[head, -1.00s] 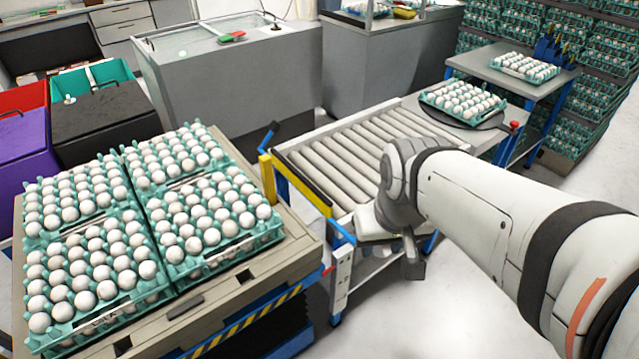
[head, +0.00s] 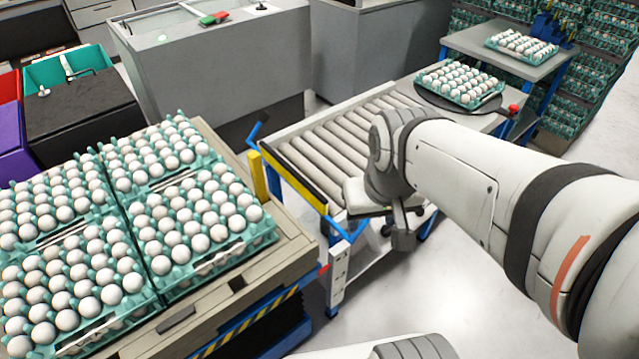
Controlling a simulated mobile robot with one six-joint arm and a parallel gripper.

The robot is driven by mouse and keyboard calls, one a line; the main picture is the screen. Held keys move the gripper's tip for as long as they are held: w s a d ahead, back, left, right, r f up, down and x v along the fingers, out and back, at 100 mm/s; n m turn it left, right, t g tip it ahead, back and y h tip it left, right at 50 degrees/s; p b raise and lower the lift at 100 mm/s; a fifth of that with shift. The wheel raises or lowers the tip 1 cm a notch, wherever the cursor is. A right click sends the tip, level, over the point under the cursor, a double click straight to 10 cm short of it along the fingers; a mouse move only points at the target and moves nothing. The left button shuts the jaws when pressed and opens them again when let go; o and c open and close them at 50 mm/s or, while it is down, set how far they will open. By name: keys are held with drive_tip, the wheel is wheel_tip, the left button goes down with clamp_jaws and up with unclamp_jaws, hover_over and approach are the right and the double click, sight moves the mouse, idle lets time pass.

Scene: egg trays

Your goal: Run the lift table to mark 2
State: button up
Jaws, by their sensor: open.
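The lift table (head: 262,318) stands at the lower left, with a blue frame and a yellow-black striped edge. It carries a wooden pallet (head: 283,262) with several green trays of white eggs. A white plate with small dark marks (head: 339,275) is on the near leg of the roller conveyor. A small red piece (head: 323,268) at the lift table's corner is beside this plate; I cannot read which mark it is level with. My gripper (head: 404,240) hangs right of the plate, open, pointing down, apart from the lift table. My wrist partly hides it.
The roller conveyor (head: 335,140) has a yellow post (head: 257,175) and a blue lever (head: 257,128) at its near left end. An egg tray (head: 460,83) sits on a dark round plate at its far end. Open floor (head: 470,290) lies at the lower right.

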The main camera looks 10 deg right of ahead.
drive_tip(key=shift+c, duration=0.5)
clamp_jaws()
idle(1.3)
